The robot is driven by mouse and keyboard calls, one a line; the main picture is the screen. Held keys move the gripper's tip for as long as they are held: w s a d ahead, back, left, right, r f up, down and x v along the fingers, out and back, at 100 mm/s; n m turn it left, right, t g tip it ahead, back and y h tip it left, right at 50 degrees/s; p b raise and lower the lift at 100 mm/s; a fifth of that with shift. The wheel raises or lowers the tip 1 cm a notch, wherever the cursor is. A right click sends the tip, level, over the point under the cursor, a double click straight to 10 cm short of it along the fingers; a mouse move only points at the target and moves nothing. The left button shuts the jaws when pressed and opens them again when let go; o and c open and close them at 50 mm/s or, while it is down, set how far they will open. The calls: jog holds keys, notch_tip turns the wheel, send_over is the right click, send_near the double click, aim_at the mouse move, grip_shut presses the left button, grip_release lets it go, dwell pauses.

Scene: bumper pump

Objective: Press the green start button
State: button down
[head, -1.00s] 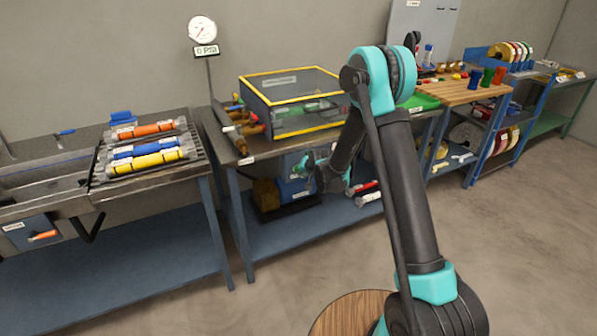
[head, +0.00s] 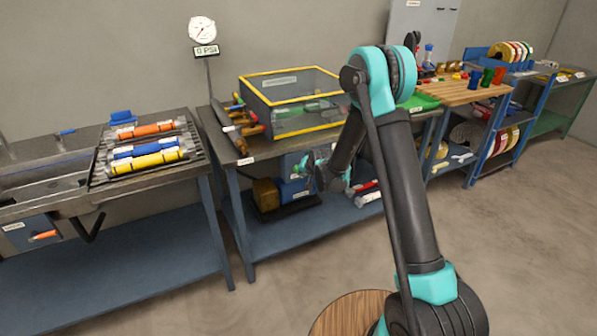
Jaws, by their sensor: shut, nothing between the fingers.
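I cannot make out the green start button; it is too small or hidden behind my gripper and arm. A pump unit with a blue body and a brass-coloured block (head: 266,193) sits on the lower shelf of the middle bench. A blue-grey panel (head: 292,164) shows above it, partly covered by my gripper. My gripper (head: 308,166), dark with teal parts, is shut and empty. In the picture it lies in front of that panel, below the bench top's front edge. I cannot tell whether it touches anything.
A clear case with yellow edges (head: 290,84) stands on the middle bench (head: 262,153). A gauge on a post reading 0 PSI (head: 206,51) stands at its left. Red and white cylinders (head: 367,198) lie right of my gripper. The floor in front is clear.

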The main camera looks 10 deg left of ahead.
jog(key=shift+w, duration=0.1)
jog(key=shift+w+a, duration=0.2)
jog(key=shift+w, duration=0.05)
jog(key=shift+w+a, duration=0.3)
jog(key=shift+w, duration=0.1)
dwell(1.1)
dwell(0.3)
jog(key=shift+s+d, duration=0.55)
jog(key=shift+s, duration=0.2)
jog(key=shift+s, duration=0.1)
jog(key=shift+s+d, duration=0.7)
jog(key=shift+s, duration=0.3)
jog(key=shift+s+d, duration=0.7)
jog(key=shift+s, duration=0.3)
jog(key=shift+r, duration=0.1)
